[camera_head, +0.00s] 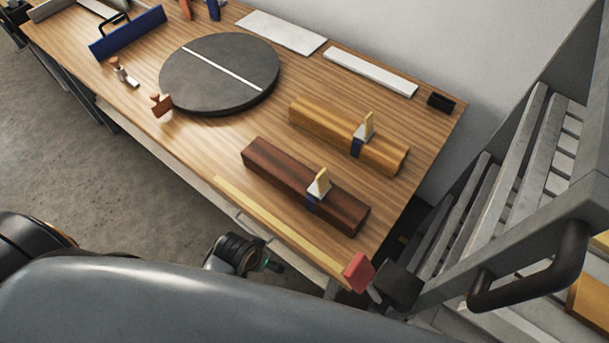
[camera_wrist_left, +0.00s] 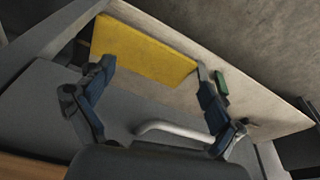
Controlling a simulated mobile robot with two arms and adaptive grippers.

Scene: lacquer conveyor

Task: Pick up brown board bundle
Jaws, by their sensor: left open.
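The dark brown board bundle (camera_head: 275,172) lies on the wooden table (camera_head: 205,135) near its front right, with a blue strap and a pale tag around it. A lighter tan bundle with a similar strap (camera_head: 320,119) lies behind it. My left gripper (camera_wrist_left: 155,72) is open and empty in the left wrist view, its fingers spread before a yellow panel (camera_wrist_left: 145,50). The brown bundle does not show in that view. In the head view a dark jointed part of my arm shows below the table's front edge, apart from the bundle; the fingers are not clear there. My right gripper is not in view.
A round dark turntable (camera_head: 200,85) stands left of the bundles. A yellow strip (camera_head: 278,222) runs along the front edge, with a red block (camera_head: 358,272) at its right end. A grey slatted rack (camera_head: 540,220) with a dark handle (camera_head: 535,285) stands close on the right.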

